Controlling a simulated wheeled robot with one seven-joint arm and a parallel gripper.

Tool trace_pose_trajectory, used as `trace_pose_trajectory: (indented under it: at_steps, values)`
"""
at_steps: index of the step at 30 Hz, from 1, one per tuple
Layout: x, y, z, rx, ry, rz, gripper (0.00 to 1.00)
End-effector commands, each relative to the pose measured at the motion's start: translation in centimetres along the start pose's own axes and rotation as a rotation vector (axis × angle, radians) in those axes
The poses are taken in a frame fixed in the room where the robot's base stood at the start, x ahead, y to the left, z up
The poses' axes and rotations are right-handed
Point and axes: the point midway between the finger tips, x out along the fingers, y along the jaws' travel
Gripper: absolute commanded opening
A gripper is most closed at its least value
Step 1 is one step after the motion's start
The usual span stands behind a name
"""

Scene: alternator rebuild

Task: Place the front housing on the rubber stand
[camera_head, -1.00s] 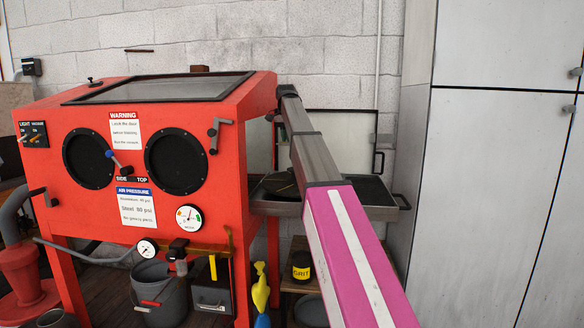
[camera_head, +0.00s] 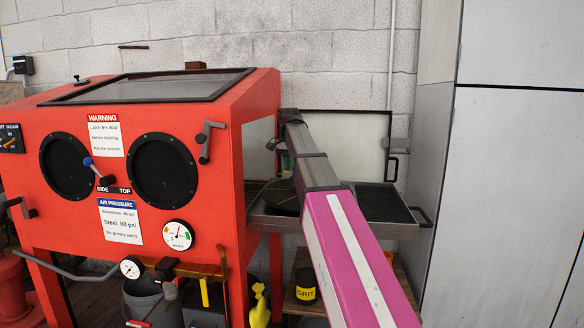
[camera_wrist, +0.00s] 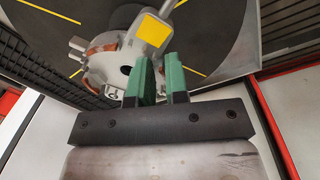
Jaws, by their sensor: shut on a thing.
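My gripper (camera_wrist: 158,65) shows two green fingers in the wrist view, shut on a light grey metal part. I take this part to be the front housing (camera_wrist: 108,75); it has a round dark hole and copper-brown areas. A yellow square marks a grey piece at the housing's upper side. A dark disc with yellow lines (camera_wrist: 215,35) lies behind the housing; I cannot tell whether they touch. A dark round disc (camera_head: 284,195) shows beside the cabinet in the head view, partly behind my arm. I cannot tell which thing is the rubber stand. The head view hides my gripper and the housing.
The red blasting cabinet (camera_head: 125,165) stands at left, with my arm reaching past its right side. A metal side tray (camera_head: 400,228) with dark mesh lies right of my arm. A tall grey cabinet (camera_head: 515,170) closes off the right. A grit tub (camera_head: 305,285) sits below.

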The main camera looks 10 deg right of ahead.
Motion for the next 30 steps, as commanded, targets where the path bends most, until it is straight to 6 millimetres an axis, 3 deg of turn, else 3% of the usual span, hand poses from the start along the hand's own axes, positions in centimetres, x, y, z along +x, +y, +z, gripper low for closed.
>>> trace_pose_trajectory:
  at_steps: [3, 11, 12, 13, 14, 23, 30]
  values:
    - [1.1, 0.3, 0.7, 0.000, -0.001, 0.001, 0.00]
    - [1.1, 0.2, 0.6, 0.001, 0.000, 0.001, 0.00]
    - [1.0, 0.2, 0.6, 0.001, -0.001, 0.000, 0.27]
    - [1.0, 0.2, 0.6, 0.001, -0.001, 0.000, 0.37]
    - [1.0, 0.2, 0.6, 0.001, -0.001, 0.000, 0.39]
    - [0.9, 0.2, 0.5, 0.001, 0.000, 0.000, 0.39]
    - [-1.1, -0.3, -0.8, 0.001, 0.001, -0.001, 0.39]
